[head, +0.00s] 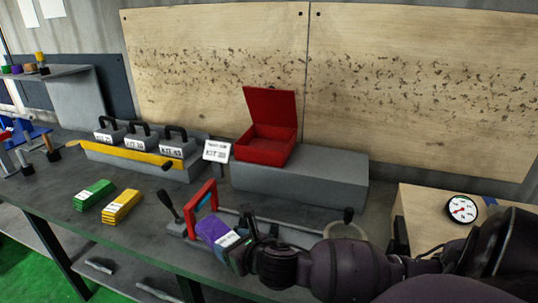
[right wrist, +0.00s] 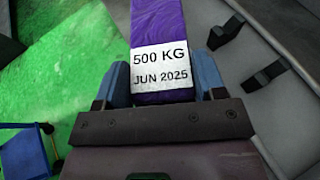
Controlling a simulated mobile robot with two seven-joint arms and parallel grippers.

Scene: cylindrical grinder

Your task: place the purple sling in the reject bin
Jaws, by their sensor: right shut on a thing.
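The purple sling (head: 212,231) is a folded strap bundle with a white label, at the front middle of the bench. In the right wrist view the sling (right wrist: 158,30) lies between the blue fingers, and its label reads 500 KG JUN 2025. My right gripper (head: 236,246) is shut on its near end. I cannot tell whether the sling touches the bench. A red box (head: 266,150) with its lid raised stands on a grey block behind; it is the only bin-like thing I see. My left gripper is not in view.
A green sling (head: 94,195) and a yellow sling (head: 120,206) lie on the bench at left. A red frame (head: 202,194) with a lever stands close behind the purple sling. Several labelled kits stand behind a yellow bar (head: 130,154). A small sign (head: 217,151) stands left of the red box.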

